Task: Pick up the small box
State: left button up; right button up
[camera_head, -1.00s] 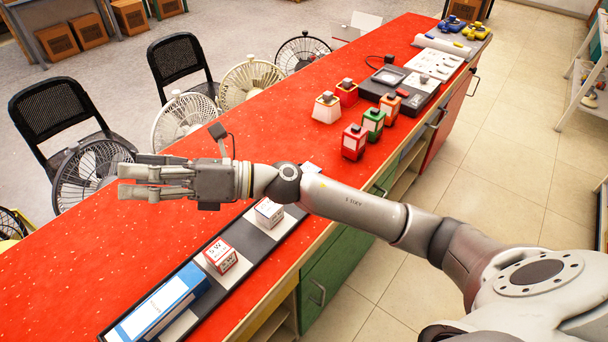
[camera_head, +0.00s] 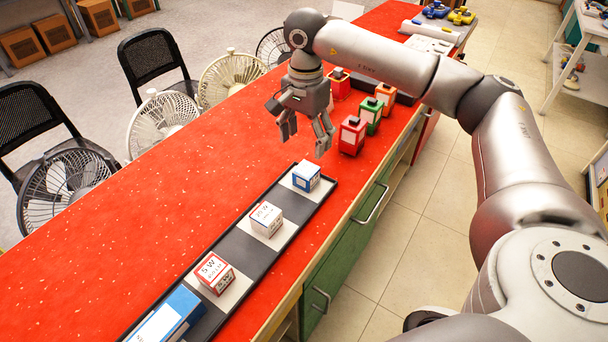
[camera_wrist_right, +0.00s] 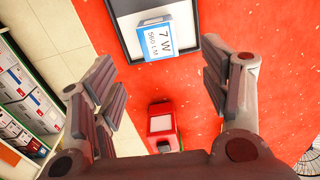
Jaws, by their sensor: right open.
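A small blue-and-white box (camera_head: 306,176) sits on a white pad at the far end of a long dark tray (camera_head: 236,242). In the right wrist view the box (camera_wrist_right: 155,38) shows a "7 W" label and lies ahead, between the lines of the fingers. Nearer on the tray are a white box marked 25 W (camera_head: 266,219), a red-and-white box marked 5 W (camera_head: 215,272) and a larger blue box (camera_head: 168,318). My right gripper (camera_head: 304,140) is open and empty, pointing down above the red counter just behind the small box, apart from it. My left gripper is not in view.
Fans and chairs line the left side. The counter (camera_head: 150,210) left of the tray is clear.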

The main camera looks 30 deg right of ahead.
aim_at(306, 169)
notch_tip(306, 169, down, 5)
jog(key=shift+s+r, duration=0.1)
jog(key=shift+d+f+p, duration=0.15)
jog(key=shift+f+p, duration=0.65)
jog(key=shift+f, duration=1.95)
jog(key=shift+c, duration=0.3)
jog(key=c, duration=1)
jog(key=shift+c, duration=0.3)
jog(key=shift+r, duration=0.15)
